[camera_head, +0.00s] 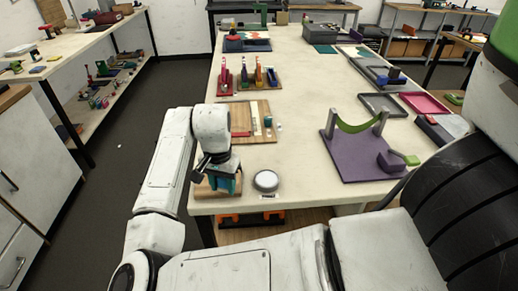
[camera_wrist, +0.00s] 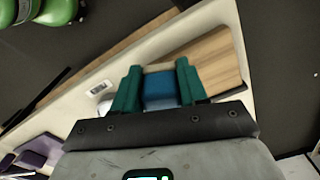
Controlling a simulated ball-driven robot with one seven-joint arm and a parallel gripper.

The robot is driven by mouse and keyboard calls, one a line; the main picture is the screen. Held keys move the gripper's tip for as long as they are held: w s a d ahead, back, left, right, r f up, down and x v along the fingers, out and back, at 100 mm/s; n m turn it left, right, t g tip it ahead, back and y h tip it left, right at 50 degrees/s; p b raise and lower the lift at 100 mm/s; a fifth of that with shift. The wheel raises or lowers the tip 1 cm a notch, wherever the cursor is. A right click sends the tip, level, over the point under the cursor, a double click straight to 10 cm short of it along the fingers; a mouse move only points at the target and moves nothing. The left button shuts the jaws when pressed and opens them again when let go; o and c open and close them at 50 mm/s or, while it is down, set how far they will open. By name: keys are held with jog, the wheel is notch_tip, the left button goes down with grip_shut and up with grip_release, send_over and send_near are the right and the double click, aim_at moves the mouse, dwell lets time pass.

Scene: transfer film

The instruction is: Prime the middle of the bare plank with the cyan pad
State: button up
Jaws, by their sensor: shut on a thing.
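The bare plank (camera_head: 204,190) is a light brown wooden block at the near left corner of the table. It also shows in the wrist view (camera_wrist: 218,55), right of and beyond the fingers. My gripper (camera_head: 226,184) is low over the plank, pointing down. In the wrist view its teal fingers (camera_wrist: 158,90) are shut on a blue block, which looks like the cyan pad (camera_wrist: 160,92). A pale strip shows at the pad's far end. The pad's underside is hidden, so I cannot tell whether it touches the plank.
A round grey-white dish (camera_head: 265,181) stands just right of the plank. Behind are a wooden board (camera_head: 262,107) with strips and a rack (camera_head: 248,85) of coloured tools. A purple base (camera_head: 360,160) with a green strap stands right. Bare table lies between.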

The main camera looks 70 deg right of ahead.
aim_at(266, 180)
jog(key=s+d+r+m+p, duration=0.2)
jog(key=s+d+r+m, duration=0.3)
jog(key=s+d+m, duration=0.4)
jog(key=shift+n, duration=0.3)
jog(key=f+b, duration=0.6)
jog(key=shift+s+d+f, duration=0.1)
jog(key=shift+s+d, duration=0.1)
jog(key=shift+d, duration=0.2)
jog(key=shift+f, duration=0.1)
jog(key=shift+f, duration=0.6)
dwell(1.5)
jog(key=shift+r, duration=0.1)
notch_tip(266, 180, up, 7)
jog(key=p, duration=0.6)
dwell(0.3)
dwell(0.8)
